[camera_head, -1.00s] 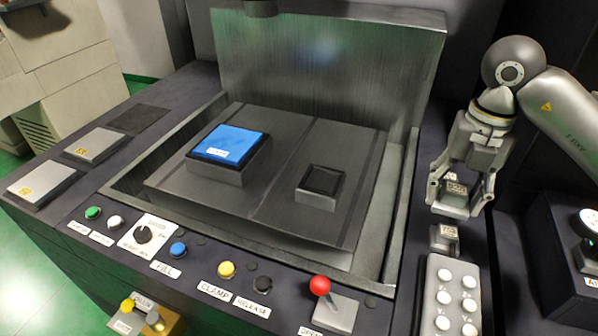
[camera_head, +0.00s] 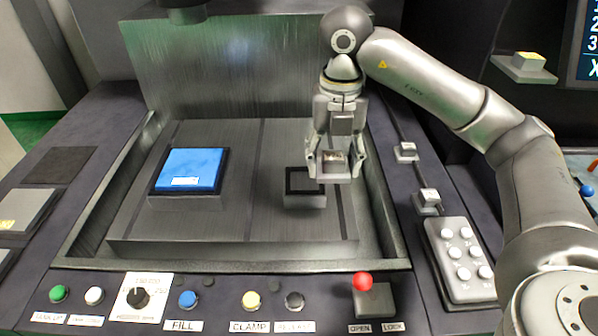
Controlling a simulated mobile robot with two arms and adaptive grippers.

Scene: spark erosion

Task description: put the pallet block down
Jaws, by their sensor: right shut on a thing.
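My right gripper (camera_head: 336,170) is shut on the pallet block (camera_head: 332,158), a small grey metal block between its fingertips. It holds the block over the right part of the work tank, beside and partly in front of a raised square seat with a dark top (camera_head: 304,182). The fingers hide the right part of that seat. I cannot tell whether the block touches anything below. My left gripper is not in view.
A blue-topped square block (camera_head: 190,169) sits on the left of the tank's table (camera_head: 240,222). Two small blocks stand on the right ledge (camera_head: 405,152), (camera_head: 428,197). A red-knobbed lever (camera_head: 363,281) and several buttons line the front. A white-button keypad (camera_head: 461,262) lies right.

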